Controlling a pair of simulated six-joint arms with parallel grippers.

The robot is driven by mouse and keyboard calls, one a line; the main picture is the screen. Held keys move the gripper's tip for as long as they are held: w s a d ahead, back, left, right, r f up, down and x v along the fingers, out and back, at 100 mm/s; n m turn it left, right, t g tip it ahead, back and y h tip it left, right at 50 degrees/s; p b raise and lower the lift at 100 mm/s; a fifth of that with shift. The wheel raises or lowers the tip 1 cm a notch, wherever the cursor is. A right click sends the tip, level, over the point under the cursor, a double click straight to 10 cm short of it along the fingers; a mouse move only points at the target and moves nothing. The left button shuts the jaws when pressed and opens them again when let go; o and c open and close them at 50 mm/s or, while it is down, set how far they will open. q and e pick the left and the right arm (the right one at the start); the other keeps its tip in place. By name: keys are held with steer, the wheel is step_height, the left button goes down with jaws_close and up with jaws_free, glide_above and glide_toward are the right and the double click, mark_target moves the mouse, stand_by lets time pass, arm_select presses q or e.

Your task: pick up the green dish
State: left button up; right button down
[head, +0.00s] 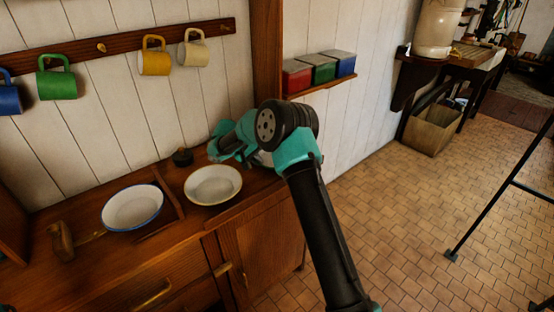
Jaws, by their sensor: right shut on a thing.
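My right gripper (226,146) is over the back of the wooden counter, shut, its fingertips partly hidden by its own teal body. Behind and below it the pale edge of a dish (265,158) shows; my wrist and arm hide most of this dish, and its rim colour cannot be told. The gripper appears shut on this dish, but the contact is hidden. A cream dish (213,185) stands in front, apart from the gripper. A white dish with a blue rim (132,207) stands further left. No dish shows a clear green.
The dishes stand on the wooden counter (95,262), with a low divider between the two uncovered ones. Several mugs hang on a wall rail (120,40). A small shelf (322,87) holds red, green and blue boxes.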

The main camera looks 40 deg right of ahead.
steer(key=shift+r, duration=0.1)
step_height(320, 180, up, 10)
steer(key=shift+f, duration=0.1)
stand_by(0.6)
stand_by(0.4)
